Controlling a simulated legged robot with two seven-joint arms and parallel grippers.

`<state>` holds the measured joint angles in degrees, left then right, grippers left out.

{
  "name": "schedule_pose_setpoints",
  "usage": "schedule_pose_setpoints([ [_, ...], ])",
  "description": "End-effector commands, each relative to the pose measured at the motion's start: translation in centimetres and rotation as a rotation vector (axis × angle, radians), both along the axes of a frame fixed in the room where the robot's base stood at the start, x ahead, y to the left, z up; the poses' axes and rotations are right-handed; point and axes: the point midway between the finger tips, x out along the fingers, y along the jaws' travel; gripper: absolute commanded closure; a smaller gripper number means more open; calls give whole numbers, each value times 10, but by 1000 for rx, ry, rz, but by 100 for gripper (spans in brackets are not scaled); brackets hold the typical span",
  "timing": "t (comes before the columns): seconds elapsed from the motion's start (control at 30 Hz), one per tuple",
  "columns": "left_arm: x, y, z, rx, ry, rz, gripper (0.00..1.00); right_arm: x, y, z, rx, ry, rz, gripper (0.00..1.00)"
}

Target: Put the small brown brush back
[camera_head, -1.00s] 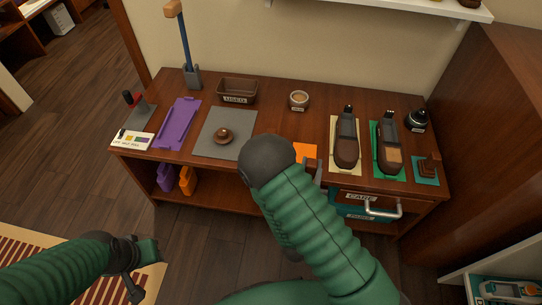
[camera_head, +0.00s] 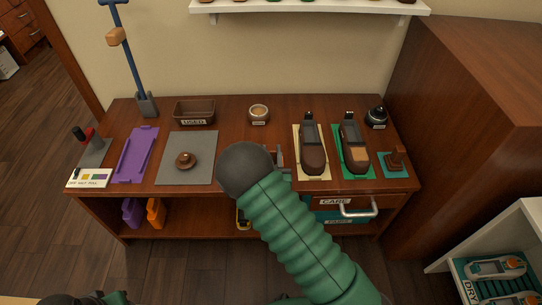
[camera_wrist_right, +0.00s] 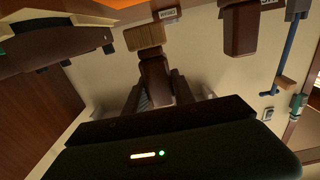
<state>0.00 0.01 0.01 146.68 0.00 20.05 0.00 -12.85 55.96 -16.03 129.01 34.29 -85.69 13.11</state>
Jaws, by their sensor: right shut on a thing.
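My right gripper (camera_head: 281,157) is at the middle front of the table, mostly hidden behind my own green arm in the head view. In the right wrist view its fingers are shut on the small brown brush (camera_wrist_right: 153,76), a dark brown handle with a tan bristle block (camera_wrist_right: 145,36) at its far end. The brush is hidden by my arm in the head view. Only a sliver of my left arm shows at the bottom left edge, and its fingers cannot be made out.
Two brown shoes (camera_head: 312,152) (camera_head: 355,147) stand on cream and green mats to the right. A teal mat (camera_head: 386,171) carries a brown block. A brown tray (camera_head: 194,104), a small pot (camera_head: 259,114) and a grey mat (camera_head: 198,148) with a round brown item lie left. A drawer handle (camera_head: 359,211) juts out.

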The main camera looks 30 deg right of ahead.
Motion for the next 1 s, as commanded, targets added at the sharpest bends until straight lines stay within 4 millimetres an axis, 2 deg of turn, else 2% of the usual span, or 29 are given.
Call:
schedule_pose_setpoints([
  [0.2,0,0,-11,0,0,0,64,26,-17,-4,-2,-3,-1,100],
  [0.23,0,0,-17,0,0,0,64,28,-18,-12,-1,0,0,100],
  [0.3,0,0,-27,0,0,0,64,27,-16,-31,-2,2,1,100],
  [0.33,0,0,-28,0,0,0,64,27,-16,-35,-2,2,1,100],
  [0.7,0,0,-29,0,0,0,64,27,-16,-37,-1,-1,0,100],
  [0.73,0,0,-28,0,0,0,64,27,-16,-37,0,0,0,67],
  [0.87,0,0,-27,0,0,0,64,26,-16,-36,0,0,0,50],
  [1.0,0,0,-27,0,0,0,64,26,-16,-36,0,0,0,48],
])
